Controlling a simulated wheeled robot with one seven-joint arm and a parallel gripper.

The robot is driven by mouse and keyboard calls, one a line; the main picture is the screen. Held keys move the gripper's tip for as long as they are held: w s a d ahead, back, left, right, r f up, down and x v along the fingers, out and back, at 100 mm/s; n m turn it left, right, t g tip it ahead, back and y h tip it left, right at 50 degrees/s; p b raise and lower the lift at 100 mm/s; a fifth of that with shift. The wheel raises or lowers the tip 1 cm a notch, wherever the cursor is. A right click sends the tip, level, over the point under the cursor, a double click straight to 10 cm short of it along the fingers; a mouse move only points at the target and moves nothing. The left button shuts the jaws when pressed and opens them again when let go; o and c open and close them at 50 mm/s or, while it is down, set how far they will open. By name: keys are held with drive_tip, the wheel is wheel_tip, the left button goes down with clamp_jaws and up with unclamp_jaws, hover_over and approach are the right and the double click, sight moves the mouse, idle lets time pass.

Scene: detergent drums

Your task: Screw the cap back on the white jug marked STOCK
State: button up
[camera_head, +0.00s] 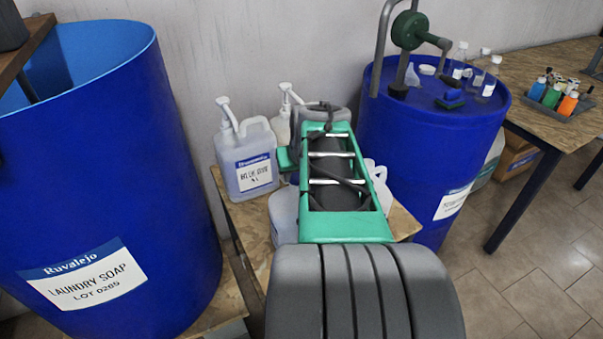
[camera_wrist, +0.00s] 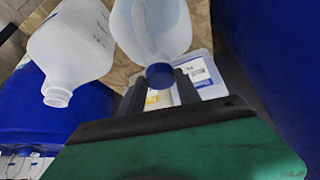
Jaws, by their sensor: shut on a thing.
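In the wrist view, my gripper (camera_wrist: 160,84) is shut on a blue cap (camera_wrist: 160,74), with its dark fingers on either side. The cap lines up with the neck of a translucent white jug (camera_wrist: 152,28). I cannot tell whether it is seated on that neck or only in front of it. A second white jug (camera_wrist: 72,42) at the left has a bare, open mouth. No STOCK mark is readable on either jug. In the head view my arm hides the gripper and cap; parts of pale jugs show at its left (camera_head: 284,212) and right (camera_head: 379,184).
A labelled pump jug (camera_head: 246,160) stands on the wooden table (camera_head: 248,222), beside another pump bottle (camera_head: 281,128). A laundry soap drum (camera_head: 110,190) stands left. A blue drum (camera_head: 425,150) with a hand pump (camera_head: 409,30) and small bottles on top stands close at right.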

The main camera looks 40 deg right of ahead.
drive_tip(key=shift+f, duration=0.15)
drive_tip(key=shift+w+a+f+m+b, duration=0.1)
drive_tip(key=shift+a+m+b, duration=0.15)
drive_tip(key=shift+m, duration=0.25)
drive_tip(key=shift+w+a+m+g+h, duration=0.15)
drive_tip(key=shift+m+g+h, duration=0.3)
drive_tip(key=shift+m, duration=0.35)
drive_tip(key=shift+m+g+h, duration=0.25)
drive_tip(key=shift+m+h, duration=0.1)
drive_tip(key=shift+m, duration=0.45)
drive_tip(key=shift+m+g, duration=0.3)
drive_tip(key=shift+m, duration=0.5)
drive_tip(key=o, duration=1.1)
drive_tip(key=shift+d+r, duration=0.2)
drive_tip(key=shift+r, duration=0.05)
